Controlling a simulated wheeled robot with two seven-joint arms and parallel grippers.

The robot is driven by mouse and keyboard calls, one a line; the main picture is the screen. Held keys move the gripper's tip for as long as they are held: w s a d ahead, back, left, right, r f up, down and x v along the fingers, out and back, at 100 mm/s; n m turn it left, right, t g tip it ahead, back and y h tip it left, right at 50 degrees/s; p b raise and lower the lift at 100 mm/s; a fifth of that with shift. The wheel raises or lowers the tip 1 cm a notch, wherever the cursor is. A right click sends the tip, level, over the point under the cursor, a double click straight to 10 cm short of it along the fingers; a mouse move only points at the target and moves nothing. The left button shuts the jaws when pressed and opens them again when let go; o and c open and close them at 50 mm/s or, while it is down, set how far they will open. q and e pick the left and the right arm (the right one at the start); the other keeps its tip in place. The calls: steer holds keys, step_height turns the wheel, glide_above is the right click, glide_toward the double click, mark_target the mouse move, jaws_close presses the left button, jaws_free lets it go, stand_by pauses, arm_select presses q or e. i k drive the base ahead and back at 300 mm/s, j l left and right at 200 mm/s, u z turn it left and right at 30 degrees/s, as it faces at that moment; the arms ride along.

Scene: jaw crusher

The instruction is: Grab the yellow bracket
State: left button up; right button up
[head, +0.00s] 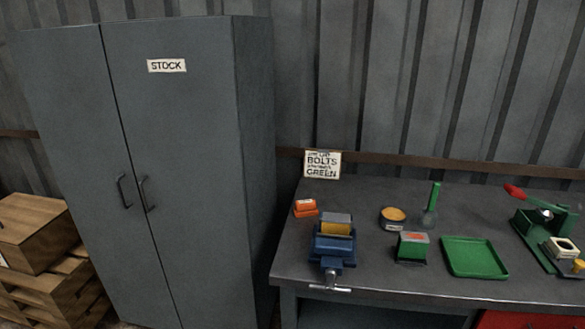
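A yellow piece (336,229), which looks like the yellow bracket, sits in the jaws of a blue vise (333,254) on the workbench. Only its upper face shows; its lower part is hidden by the vise. Grey metal shows just behind it, and the vise's handle points to the bench's front edge. Neither of my grippers is in view.
The dark workbench (365,200) carries an orange item (305,207), a round tin (393,217), a green-handled tool (432,205), a green-and-grey box (411,247), a green tray (474,258) and a green lever press (545,230). A grey STOCK cabinet (185,150) stands left; wooden crates (35,230) beyond.

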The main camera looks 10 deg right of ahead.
mark_target(332, 223)
steer(key=i+j+z, duration=0.35)
steer(key=i+j, duration=0.2)
steer(key=i+j+z, duration=0.35)
steer(key=i+j, duration=0.35)
steer(key=j, duration=0.05)
